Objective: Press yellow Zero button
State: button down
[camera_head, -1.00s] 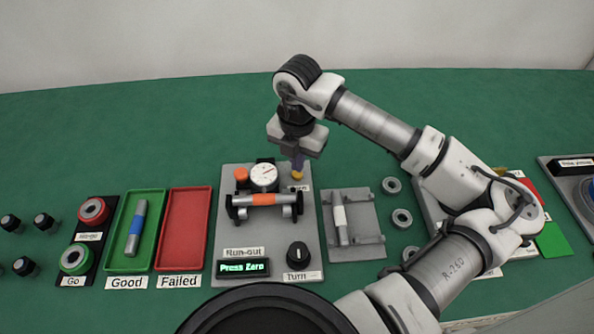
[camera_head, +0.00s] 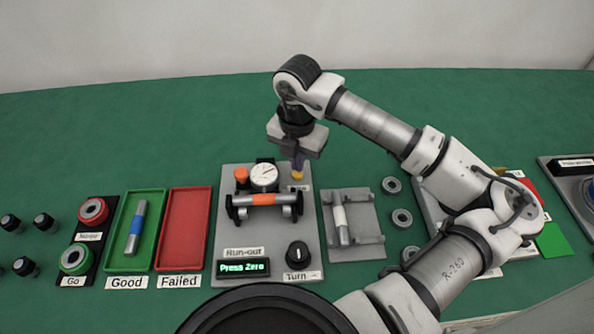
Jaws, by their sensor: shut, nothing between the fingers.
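The yellow Zero button (camera_head: 297,175) sits at the upper right of the grey run-out station (camera_head: 231,210), beside the round dial gauge (camera_head: 265,177). My gripper (camera_head: 298,166) points down with its fingers shut, its tips directly over the button. The tips look at or very near the button top; I cannot tell whether they touch. The display (camera_head: 243,268) reads "Press Zero" in green. A shaft with an orange middle (camera_head: 264,199) lies across the station's two supports below the gauge. The label beside the button is mostly hidden.
An orange knob (camera_head: 241,174) stands left of the gauge and a black Turn knob (camera_head: 298,253) at the lower right. A red Failed tray (camera_head: 183,230) and green Good tray (camera_head: 119,240) lie left. A grey fixture with a shaft (camera_head: 367,220) lies right.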

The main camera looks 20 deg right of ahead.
jog(key=shift+f, duration=0.15)
jog(key=shift+f+b, duration=0.35)
jog(key=shift+b, duration=0.2)
jog(key=shift+f+b, duration=0.55)
jog(key=shift+b, duration=0.1)
notch_tip(320, 180, up, 14)
jog(key=p, duration=0.5)
dwell(0.6)
